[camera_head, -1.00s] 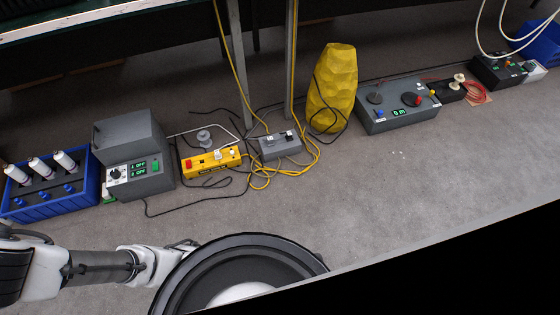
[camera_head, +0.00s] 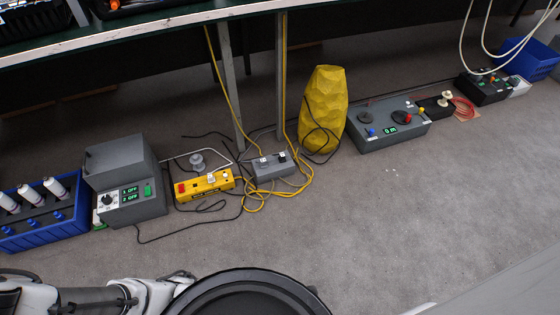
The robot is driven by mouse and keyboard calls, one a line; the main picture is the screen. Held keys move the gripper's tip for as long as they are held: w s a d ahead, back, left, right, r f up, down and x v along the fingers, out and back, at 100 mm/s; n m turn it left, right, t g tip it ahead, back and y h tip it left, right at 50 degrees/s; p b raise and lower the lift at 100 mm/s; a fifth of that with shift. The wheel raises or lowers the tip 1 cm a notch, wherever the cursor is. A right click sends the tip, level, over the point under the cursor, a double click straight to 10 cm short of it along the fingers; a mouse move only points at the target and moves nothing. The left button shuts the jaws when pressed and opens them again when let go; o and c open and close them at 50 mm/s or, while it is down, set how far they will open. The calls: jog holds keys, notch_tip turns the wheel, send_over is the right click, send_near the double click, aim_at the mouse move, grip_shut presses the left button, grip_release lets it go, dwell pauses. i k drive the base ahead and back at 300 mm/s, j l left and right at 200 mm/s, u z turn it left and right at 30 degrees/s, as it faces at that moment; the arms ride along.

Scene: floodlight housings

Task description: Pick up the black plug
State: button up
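A small black plug (camera_head: 283,157) appears to sit in the right part of the top of a grey socket box (camera_head: 273,172) on the floor under the table. A white plug or socket part (camera_head: 263,161) is beside it on the same box. The details are small, so I cannot tell how the black plug is seated. Part of my white and grey arm shows at the lower left. My gripper is not in view.
A yellow power strip (camera_head: 205,187) and loose black and yellow cables lie around the socket box. A table leg (camera_head: 281,85) stands behind it. A yellow faceted vase (camera_head: 325,105) and a grey control box (camera_head: 388,129) are to its right. Floor in front is clear.

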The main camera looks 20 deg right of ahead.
aim_at(282, 159)
jog(key=i+l, duration=0.25)
jog(key=i, duration=0.15)
jog(key=i+l, duration=0.3)
jog(key=i, duration=0.1)
